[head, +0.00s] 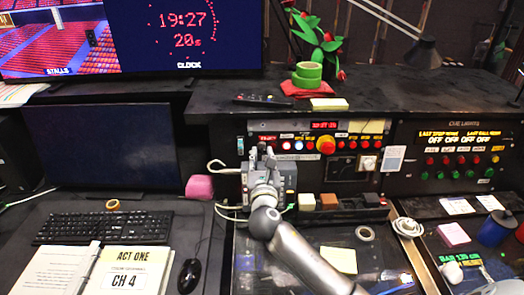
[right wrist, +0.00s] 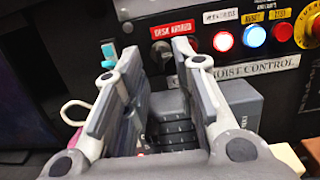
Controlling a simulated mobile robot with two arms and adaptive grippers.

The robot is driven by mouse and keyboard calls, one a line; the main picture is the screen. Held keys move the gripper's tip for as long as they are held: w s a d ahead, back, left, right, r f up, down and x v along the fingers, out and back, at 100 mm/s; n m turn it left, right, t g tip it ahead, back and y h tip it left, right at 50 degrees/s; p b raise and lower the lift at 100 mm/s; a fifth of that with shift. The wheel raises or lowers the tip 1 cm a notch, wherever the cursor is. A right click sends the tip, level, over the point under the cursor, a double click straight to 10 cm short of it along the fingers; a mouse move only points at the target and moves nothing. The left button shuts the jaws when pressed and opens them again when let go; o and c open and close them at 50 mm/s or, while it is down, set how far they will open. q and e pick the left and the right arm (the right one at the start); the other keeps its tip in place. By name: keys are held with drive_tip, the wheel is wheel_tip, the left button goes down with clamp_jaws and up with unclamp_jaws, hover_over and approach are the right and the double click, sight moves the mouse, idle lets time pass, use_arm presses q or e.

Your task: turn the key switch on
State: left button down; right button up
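The key switch seems to be the dark round fitting (right wrist: 180,58) under the red "DESK ARMED" label (right wrist: 173,29) in the right wrist view. It is partly hidden by a finger, so I cannot tell its position. In the head view the red label (head: 264,138) sits at the left of the control panel. My right gripper (head: 262,152) is just in front of and below that label. I cannot tell whether a finger touches the switch. My left gripper is not in view.
Lit buttons (right wrist: 255,36) and a red knob (head: 326,145) are to the right. A pink block (head: 199,187) and a keyboard (head: 103,227) are to the left.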

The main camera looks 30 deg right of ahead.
drive_tip(key=shift+x, duration=1.45)
clamp_jaws()
